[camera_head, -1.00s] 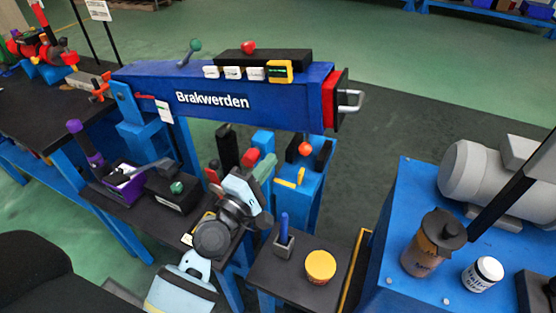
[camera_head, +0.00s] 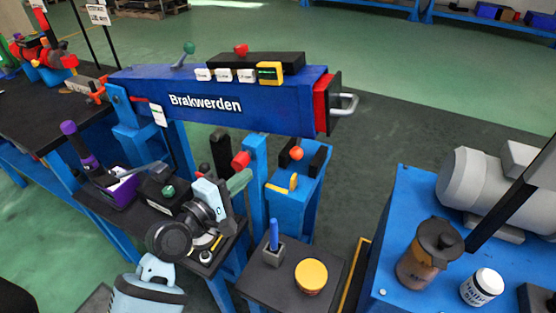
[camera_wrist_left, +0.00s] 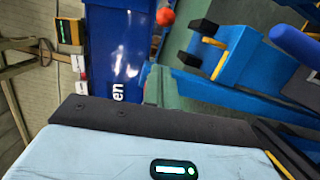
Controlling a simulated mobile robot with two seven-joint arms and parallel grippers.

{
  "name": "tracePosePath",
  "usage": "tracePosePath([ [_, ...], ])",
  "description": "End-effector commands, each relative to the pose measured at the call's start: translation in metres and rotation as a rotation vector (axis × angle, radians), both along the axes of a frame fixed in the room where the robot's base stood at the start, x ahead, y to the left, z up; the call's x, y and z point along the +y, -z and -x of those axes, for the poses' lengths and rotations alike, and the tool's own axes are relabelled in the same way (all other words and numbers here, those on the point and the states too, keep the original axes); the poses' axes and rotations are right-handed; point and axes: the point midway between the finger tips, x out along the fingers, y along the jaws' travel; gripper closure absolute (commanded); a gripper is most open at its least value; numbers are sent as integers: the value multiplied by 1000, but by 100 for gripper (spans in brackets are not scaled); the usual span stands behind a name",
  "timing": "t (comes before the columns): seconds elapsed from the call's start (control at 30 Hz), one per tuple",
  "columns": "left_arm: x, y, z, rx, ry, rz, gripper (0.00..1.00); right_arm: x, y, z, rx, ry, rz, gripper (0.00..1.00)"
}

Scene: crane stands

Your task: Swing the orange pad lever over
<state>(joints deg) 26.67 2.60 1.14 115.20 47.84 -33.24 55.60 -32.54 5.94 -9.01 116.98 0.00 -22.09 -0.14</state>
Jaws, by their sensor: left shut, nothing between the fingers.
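The lever with the orange-red ball knob (camera_head: 296,153) stands between black pads on a blue stand (camera_head: 290,208), below the beam in the head view. The ball (camera_wrist_left: 165,17) also shows at the top of the left wrist view, left of the black pads. My left gripper (camera_head: 246,175) is shut and empty, its grey-green fingers beside a blue post and left of the lever, apart from it. The shut fingers (camera_wrist_left: 154,72) point toward the ball in the wrist view. The lever's shaft is mostly hidden. My right gripper is not in view.
The blue "Brakwerden" beam (camera_head: 255,105) hangs above the stand. A yellow bar (camera_head: 283,187) is on the stand's front. A yellow-lidded jar (camera_head: 311,276) and a blue-handled tool (camera_head: 274,236) stand on a dark shelf.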

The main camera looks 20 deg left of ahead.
Motion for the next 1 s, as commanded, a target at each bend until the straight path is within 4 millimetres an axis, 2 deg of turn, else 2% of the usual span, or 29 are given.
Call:
tracePosePath([
  [0.1, -10, -1, -22, -1, 1, 1, 100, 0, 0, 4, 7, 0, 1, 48],
  [0.37, -29, 1, -65, -1, 1, 0, 100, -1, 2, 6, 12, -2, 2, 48],
  [0.6, -56, -2, -74, -1, 0, 1, 100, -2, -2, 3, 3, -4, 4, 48],
  [1.0, -63, -1, -76, 0, -1, 0, 100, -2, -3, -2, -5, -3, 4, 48],
])
